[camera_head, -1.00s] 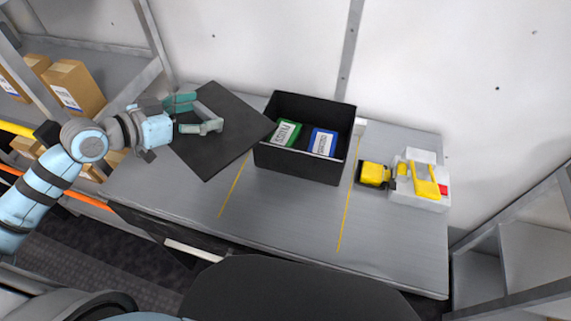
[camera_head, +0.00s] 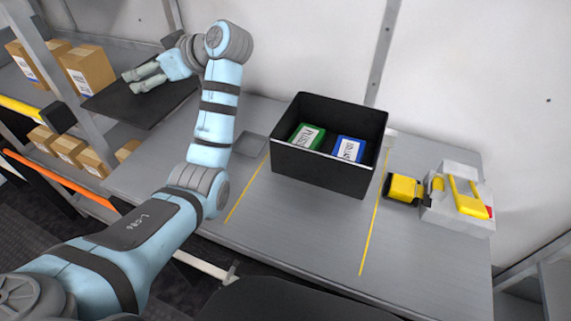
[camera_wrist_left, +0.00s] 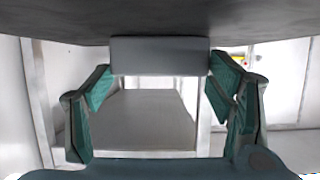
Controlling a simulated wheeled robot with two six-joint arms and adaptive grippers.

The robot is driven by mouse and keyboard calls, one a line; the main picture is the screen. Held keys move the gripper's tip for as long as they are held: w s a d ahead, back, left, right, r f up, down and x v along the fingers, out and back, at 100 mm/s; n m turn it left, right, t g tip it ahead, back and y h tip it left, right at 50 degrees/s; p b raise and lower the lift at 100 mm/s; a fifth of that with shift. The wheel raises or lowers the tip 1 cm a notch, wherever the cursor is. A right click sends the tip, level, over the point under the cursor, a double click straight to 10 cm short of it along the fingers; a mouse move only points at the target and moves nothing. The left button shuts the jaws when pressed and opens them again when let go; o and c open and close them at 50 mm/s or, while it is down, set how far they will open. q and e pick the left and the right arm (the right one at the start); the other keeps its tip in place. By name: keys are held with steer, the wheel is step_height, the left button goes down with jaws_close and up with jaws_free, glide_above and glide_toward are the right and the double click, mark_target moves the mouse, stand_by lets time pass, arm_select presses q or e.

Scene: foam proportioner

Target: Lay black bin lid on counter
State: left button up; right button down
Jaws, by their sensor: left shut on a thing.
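The black bin lid (camera_head: 150,108) is a flat dark plate held at the far left of the head view, in front of the shelf rack. My left gripper (camera_head: 138,80) is shut on the lid's grey handle; the handle (camera_wrist_left: 160,56) spans between the fingers in the left wrist view, with the lid's dark underside or face across the top. The lid appears raised beyond the counter's left end; its exact height is hard to tell. The grey counter (camera_head: 300,225) runs across the middle. The open black bin (camera_head: 320,170) stands on it. My right gripper is not in view.
The bin holds a green pack (camera_head: 306,138) and a blue pack (camera_head: 348,148). A yellow-and-white device (camera_head: 455,205) stands on the right of the counter. A shelf rack with brown boxes (camera_head: 88,68) is at the left. Counter between yellow lines (camera_head: 250,185) and bin front is bare.

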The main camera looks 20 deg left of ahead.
arm_select(q)
steer(key=shift+s+d+r, duration=0.1)
steer(key=shift+s+r, duration=0.05)
steer(key=f+b, duration=0.2)
steer(key=f, duration=1.8)
steer(key=shift+a+f, duration=0.1)
steer(key=shift+a, duration=0.1)
steer(key=o, duration=1.2)
steer(key=shift+o, duration=0.2)
steer(key=shift+d, duration=0.15)
steer(key=w+v, duration=0.1)
steer(key=v, duration=1)
steer(key=shift+s+d+r, duration=0.25)
steer(key=shift+s+d, duration=0.1)
steer(key=shift+s, duration=0.05)
